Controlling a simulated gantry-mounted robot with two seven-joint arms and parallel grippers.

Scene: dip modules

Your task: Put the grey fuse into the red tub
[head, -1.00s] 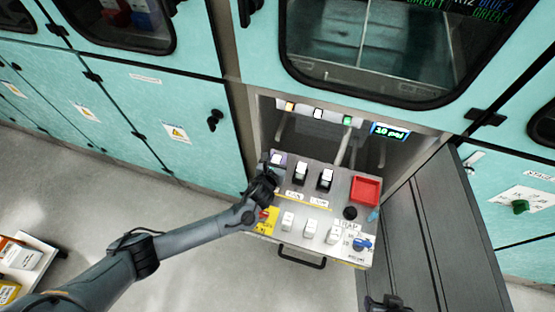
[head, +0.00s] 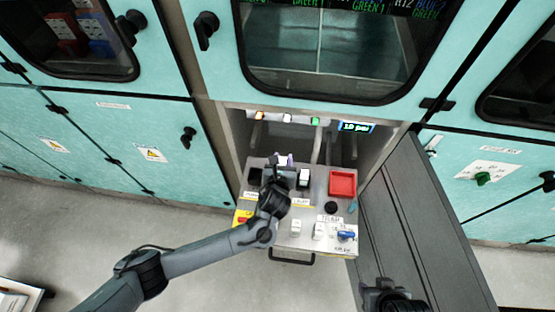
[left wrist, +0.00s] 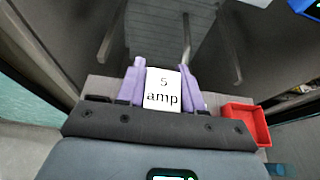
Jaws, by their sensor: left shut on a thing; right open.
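A fuse with a white "5 amp" label (left wrist: 163,90) is between the purple fingers of my left gripper (left wrist: 166,88) in the left wrist view. The label covers its front, so its body colour cannot be told. In the head view my left gripper (head: 284,161) is over the back of the panel, left of the red tub. The red tub (head: 342,183) is square, open-topped and looks empty, at the panel's back right; it also shows in the left wrist view (left wrist: 247,122). My right gripper (head: 391,300) is open at the bottom edge, its fingertips poorly visible.
The pulled-out panel (head: 318,205) holds a dark empty slot (head: 255,177), another fuse (head: 304,177), white switches (head: 296,228), a black knob (head: 331,208) and a blue knob (head: 346,236). An open grey door (head: 425,225) stands at the right. A handle (head: 291,258) is in front.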

